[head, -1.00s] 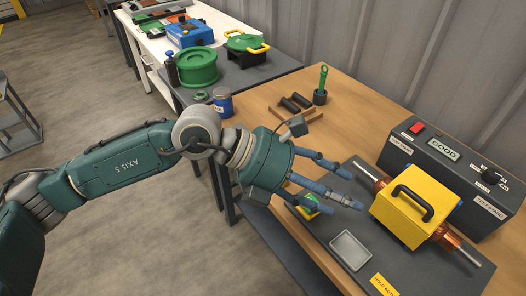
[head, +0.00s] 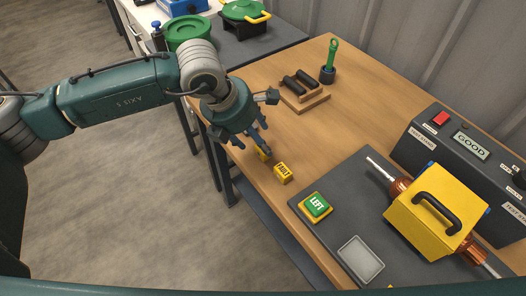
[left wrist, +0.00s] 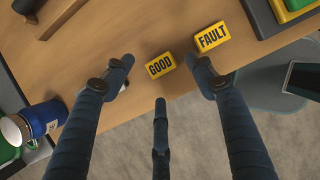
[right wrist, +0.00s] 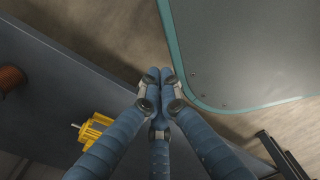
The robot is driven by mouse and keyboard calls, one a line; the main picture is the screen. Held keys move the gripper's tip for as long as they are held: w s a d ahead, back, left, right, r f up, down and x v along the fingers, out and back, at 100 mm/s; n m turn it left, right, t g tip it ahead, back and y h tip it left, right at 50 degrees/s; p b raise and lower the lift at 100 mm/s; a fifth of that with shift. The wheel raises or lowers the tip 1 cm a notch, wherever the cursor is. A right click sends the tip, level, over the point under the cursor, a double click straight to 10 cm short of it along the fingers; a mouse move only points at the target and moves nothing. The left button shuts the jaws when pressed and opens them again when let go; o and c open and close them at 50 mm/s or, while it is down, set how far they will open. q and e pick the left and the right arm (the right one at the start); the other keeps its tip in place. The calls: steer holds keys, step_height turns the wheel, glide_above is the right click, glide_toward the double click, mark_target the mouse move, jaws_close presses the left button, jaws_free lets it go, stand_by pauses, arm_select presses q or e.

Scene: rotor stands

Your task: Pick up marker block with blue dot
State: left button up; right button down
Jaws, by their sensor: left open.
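Two small yellow blocks lie on the wooden bench edge. The GOOD block (left wrist: 160,66) is between and just beyond my left fingertips in the left wrist view; in the head view it is mostly hidden by the fingers. The FAULT block (head: 283,172) lies beside it and also shows at the upper right of the left wrist view (left wrist: 212,37). I see no blue dot on either block. My left gripper (head: 254,143) is open and empty above the GOOD block. My right gripper (right wrist: 160,82) has its fingertips together, with nothing visible between them.
A green LEFT block (head: 316,206) and a grey tray (head: 360,259) sit on the dark mat (head: 335,236). A yellow rotor housing (head: 435,212) stands right, before the GOOD test box (head: 466,146). A wooden rack (head: 304,97) stands behind.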

mark_target(260, 150)
arm_select(q)
steer(key=x, duration=0.4)
steer(key=shift+s+a+b, duration=0.1)
steer(key=shift+b, duration=0.25)
steer(key=shift+f, duration=0.3)
steer(key=shift+c, duration=1.1)
steer(key=c, duration=0.9)
steer(key=shift+c, duration=1)
arm_select(e)
steer(key=shift+w+a+f, duration=0.3)
steer(key=shift+w+a, duration=0.1)
steer(key=shift+w, duration=0.15)
